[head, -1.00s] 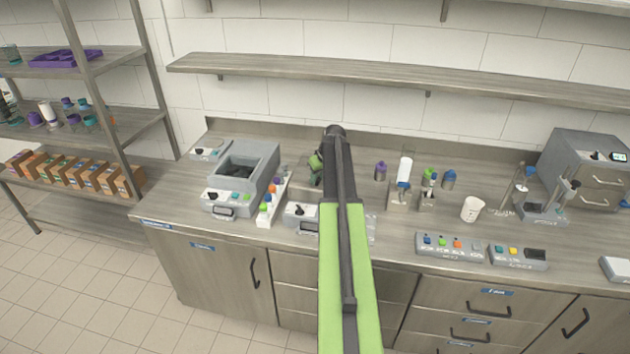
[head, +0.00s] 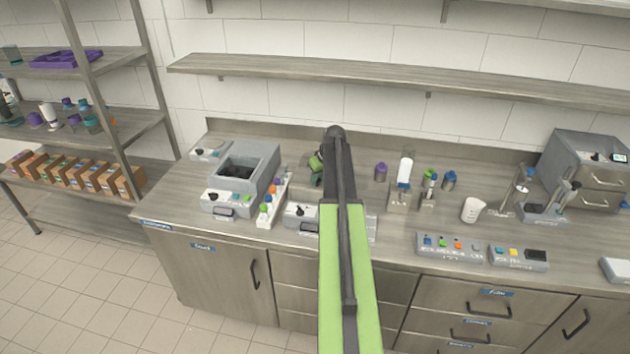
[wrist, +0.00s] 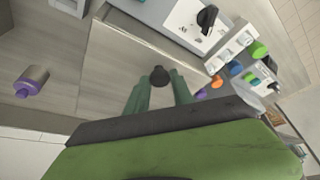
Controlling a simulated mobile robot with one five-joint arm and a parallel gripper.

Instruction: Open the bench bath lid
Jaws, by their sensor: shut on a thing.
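The bench bath stands on the worktop mostly hidden behind my arm in the head view; its white front panel (head: 300,216) with a black dial shows left of the arm. In the wrist view its panel (wrist: 195,25) is at the top. A flat, pale lid-like plate (wrist: 120,65) lies beside it, with a round black knob (wrist: 159,76) on it. My gripper (wrist: 160,84) has its dark green fingers either side of this knob and is shut on it. The fingers also show in the head view (head: 316,170), partly covered by my arm. The lid looks flat there, its hinge hidden.
A grey open-topped box unit (head: 262,160) stands to the left, with a white rack of coloured caps (head: 270,205) between. A wall shelf (head: 400,80) runs above.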

